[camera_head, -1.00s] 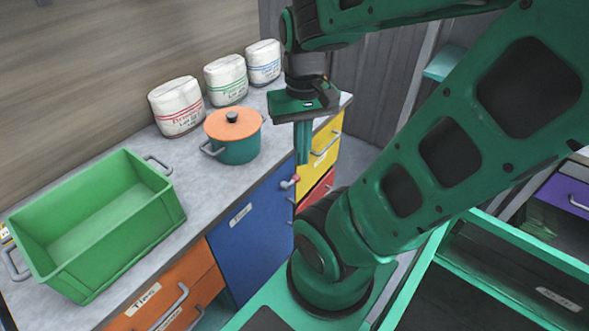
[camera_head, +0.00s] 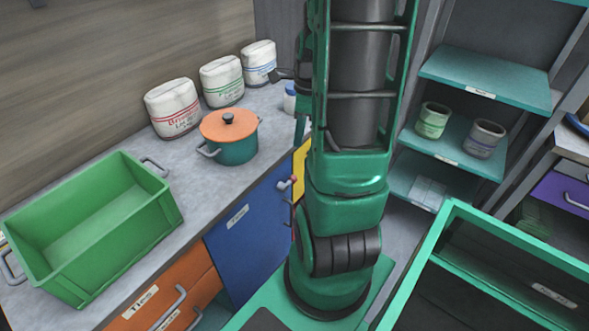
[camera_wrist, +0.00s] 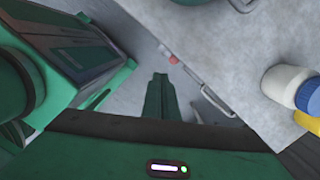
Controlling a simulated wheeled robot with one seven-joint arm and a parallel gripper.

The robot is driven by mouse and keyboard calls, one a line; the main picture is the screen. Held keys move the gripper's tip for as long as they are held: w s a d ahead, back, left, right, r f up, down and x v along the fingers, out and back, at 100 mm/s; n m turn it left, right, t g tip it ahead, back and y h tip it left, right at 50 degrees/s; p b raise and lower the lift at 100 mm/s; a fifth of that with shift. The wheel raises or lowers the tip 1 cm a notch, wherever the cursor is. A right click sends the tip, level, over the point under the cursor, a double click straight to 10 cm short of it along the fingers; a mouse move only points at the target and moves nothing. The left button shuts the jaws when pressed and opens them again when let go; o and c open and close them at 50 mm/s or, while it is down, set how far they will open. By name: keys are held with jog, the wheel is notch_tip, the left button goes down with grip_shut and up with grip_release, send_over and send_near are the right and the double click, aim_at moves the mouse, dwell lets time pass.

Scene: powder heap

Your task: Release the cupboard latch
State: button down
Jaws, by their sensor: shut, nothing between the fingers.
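The blue cupboard door (camera_head: 248,245) is under the counter and looks shut. Its small latch (camera_head: 287,184), grey with a red end, sits near the door's upper right corner. In the wrist view the latch's red end (camera_wrist: 174,60) shows just beyond the fingertips, at the counter's edge. My gripper (camera_wrist: 158,77) is shut and empty, with its green fingers together. The fingers look apart from the latch, though the depth is hard to judge.
A green crate (camera_head: 155,222), an orange-lidded pot (camera_head: 237,152) and several white sacks (camera_head: 173,110) stand on the counter (camera_head: 175,160). A white jar with a blue lid (camera_wrist: 287,83) stands near the counter's edge. Teal shelves (camera_head: 485,80) stand at the right.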

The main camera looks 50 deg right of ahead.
aim_at(293, 176)
jog(key=w+d+f+m, duration=0.1)
jog(key=d+f+m, duration=0.3)
jog(key=m, duration=0.2)
jog(key=shift+w+d+m+t, duration=0.15)
jog(key=shift+d+m+t, duration=0.15)
jog(key=shift+f, duration=0.1)
jog(key=f, duration=0.4)
jog(key=w+a+f, duration=0.1)
jog(key=f, duration=0.4)
jog(key=w+f, duration=0.1)
jog(key=f, duration=0.3)
jog(key=shift+a+f, duration=0.25)
jog(key=shift+f, duration=0.1)
jog(key=shift+d, duration=0.3)
jog(key=shift+w+a, duration=0.1)
jog(key=shift+a, duration=0.1)
jog(key=shift+a+f+y, duration=0.1)
jog(key=shift+y, duration=0.2)
